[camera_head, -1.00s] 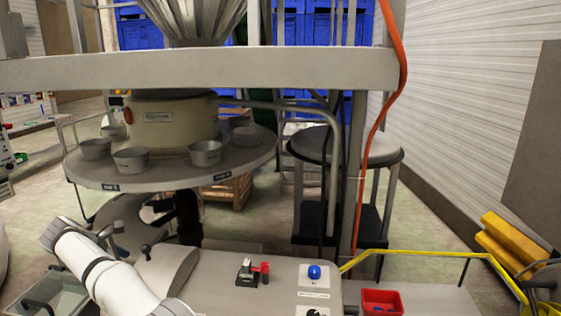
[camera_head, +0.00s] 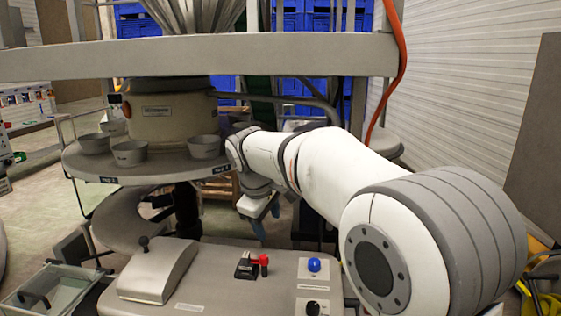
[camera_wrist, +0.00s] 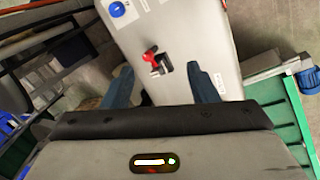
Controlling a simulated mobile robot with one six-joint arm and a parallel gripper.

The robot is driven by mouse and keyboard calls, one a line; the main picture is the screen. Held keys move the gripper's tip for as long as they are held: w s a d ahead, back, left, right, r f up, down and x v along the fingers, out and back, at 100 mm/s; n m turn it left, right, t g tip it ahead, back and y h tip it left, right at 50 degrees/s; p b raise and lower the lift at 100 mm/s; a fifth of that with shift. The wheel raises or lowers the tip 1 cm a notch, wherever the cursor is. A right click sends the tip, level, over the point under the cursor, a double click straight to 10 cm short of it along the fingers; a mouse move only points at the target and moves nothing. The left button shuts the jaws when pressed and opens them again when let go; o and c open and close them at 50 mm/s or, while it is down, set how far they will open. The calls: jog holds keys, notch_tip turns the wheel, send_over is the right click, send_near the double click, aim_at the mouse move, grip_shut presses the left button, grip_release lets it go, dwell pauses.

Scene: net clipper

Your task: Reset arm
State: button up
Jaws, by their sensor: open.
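My arm reaches across the right half of the head view, its large shoulder joint close to the camera. My gripper (camera_head: 257,228) hangs at its far end, beyond the control panel, with blue-grey fingers pointing down. In the wrist view my gripper (camera_wrist: 162,85) shows two dark blue fingers set wide apart with nothing held between them. Beyond the fingertips lies the grey control panel (camera_wrist: 185,25), with a red and black switch (camera_wrist: 156,60) and a blue button (camera_wrist: 117,9). The panel (camera_head: 215,285) also shows in the head view.
A round table (camera_head: 85,163) with several grey cups stands behind the panel at left. A thick grey beam (camera_head: 200,57) crosses above. An orange cable (camera_head: 401,50) hangs at right. A glass-topped box (camera_head: 50,292) stands at lower left. A green frame (camera_wrist: 285,105) shows in the wrist view.

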jog(key=s+d+f+m+b, duration=0.1)
jog(key=s+d+f+m, duration=0.15)
jog(key=s+d, duration=0.4)
jog(key=s+d+f+m, duration=0.1)
jog(key=s+d+m, duration=0.3)
jog(key=s+d, duration=0.25)
jog(key=s+d+f+m, duration=0.2)
jog(key=s+f, duration=0.2)
jog(key=s, duration=0.3)
jog(key=s+d+f+m+y+b, duration=0.1)
jog(key=s+d+f+m, duration=0.2)
jog(key=s, duration=0.4)
jog(key=shift+f+y, duration=0.3)
jog(key=shift+f, duration=0.1)
jog(key=shift+m, duration=0.25)
jog(key=shift+c, duration=0.3)
